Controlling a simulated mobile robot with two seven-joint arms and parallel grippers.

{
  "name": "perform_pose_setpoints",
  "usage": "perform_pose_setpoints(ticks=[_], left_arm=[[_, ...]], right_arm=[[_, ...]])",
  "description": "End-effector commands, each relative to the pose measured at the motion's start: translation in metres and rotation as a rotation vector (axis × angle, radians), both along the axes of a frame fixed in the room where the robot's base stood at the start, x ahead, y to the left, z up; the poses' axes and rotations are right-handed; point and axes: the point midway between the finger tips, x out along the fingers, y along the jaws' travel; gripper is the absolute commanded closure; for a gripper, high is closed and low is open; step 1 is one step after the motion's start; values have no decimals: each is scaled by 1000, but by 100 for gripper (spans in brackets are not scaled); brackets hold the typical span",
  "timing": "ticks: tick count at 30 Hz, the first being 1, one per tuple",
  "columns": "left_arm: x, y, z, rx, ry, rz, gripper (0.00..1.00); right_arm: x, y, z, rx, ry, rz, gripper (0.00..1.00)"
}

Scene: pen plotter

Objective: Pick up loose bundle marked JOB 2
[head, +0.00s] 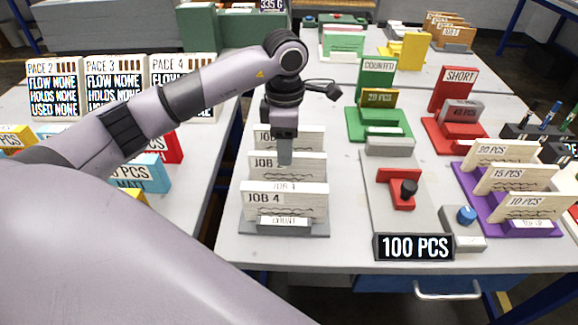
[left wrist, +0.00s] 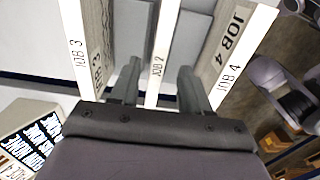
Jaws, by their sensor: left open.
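The JOB 2 bundle (left wrist: 159,60) stands upright as the middle one of three in a grey rack (head: 284,234). In the head view the middle bundle (head: 308,167) is partly hidden by my left gripper (head: 285,158). My left gripper is open and points down. In the left wrist view its fingers (left wrist: 158,88) are on either side of the JOB 2 bundle's edge, with visible gaps. The JOB 3 bundle (left wrist: 84,60) and the JOB 4 bundle (left wrist: 234,60) flank it. My right gripper is not in view.
The JOB 4 bundle (head: 305,204) stands at the rack's front, another bundle (head: 305,138) at its back. To the right are a grey fixture with a red part (head: 398,188), a 100 PCS sign (head: 413,247) and a purple rack (head: 487,218). PACE signs (head: 113,88) stand on the left table.

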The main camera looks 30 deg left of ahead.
Motion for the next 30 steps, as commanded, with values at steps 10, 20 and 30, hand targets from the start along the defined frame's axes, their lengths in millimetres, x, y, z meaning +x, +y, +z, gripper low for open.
perform_pose_setpoints(ticks=[10,20,30], left_arm=[[3,0,-41,0,0,1,53],[3,0,-41,0,0,1,92],[3,0,-40,0,-1,1,100]], right_arm=[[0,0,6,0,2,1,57],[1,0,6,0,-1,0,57],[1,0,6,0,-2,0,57]])
